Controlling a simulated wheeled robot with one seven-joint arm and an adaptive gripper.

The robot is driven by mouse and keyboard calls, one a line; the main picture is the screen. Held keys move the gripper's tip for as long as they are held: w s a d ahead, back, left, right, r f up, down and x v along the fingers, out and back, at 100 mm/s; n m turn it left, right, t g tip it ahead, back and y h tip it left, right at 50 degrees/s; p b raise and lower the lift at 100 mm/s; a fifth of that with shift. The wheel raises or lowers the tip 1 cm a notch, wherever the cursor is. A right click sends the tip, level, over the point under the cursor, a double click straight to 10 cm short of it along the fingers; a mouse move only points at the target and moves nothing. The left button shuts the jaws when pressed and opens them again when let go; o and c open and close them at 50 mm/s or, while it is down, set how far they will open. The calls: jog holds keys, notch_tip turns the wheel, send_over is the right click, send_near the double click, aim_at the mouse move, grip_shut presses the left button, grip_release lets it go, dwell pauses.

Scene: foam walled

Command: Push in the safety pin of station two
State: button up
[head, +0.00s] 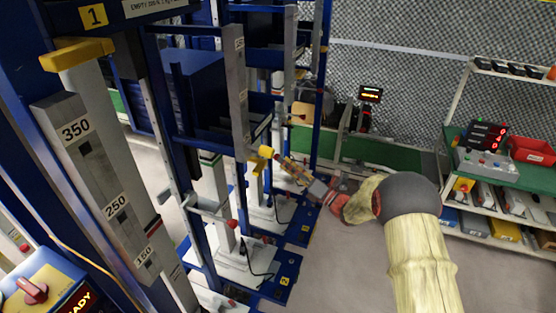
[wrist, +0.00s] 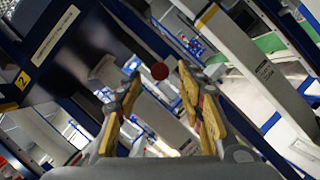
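My gripper (head: 290,168) reaches in from the right towards the blue and grey station frames, beside a yellow handle (head: 260,158) on a post. In the wrist view my gripper (wrist: 159,82) is open, its two yellow-padded fingers apart. A round red knob (wrist: 160,71) shows in line with the gap between the fingertips; its distance is unclear, and I see no contact. A yellow "2" label (wrist: 22,80) marks the dark frame at left, and another "2" label (head: 285,281) is on the blue base. I cannot tell for sure whether the red knob is the safety pin.
Station one's post (head: 110,180), with a yellow handle (head: 75,52), stands at near left. A lower red knob (head: 232,224) sits by a white column. A green-topped bench (head: 510,155) with a red bin (head: 532,150) is at right. Grey floor (head: 340,260) is open below my arm.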

jog(key=shift+b+x, duration=0.45)
jog(key=shift+x, duration=1.7)
grip_shut()
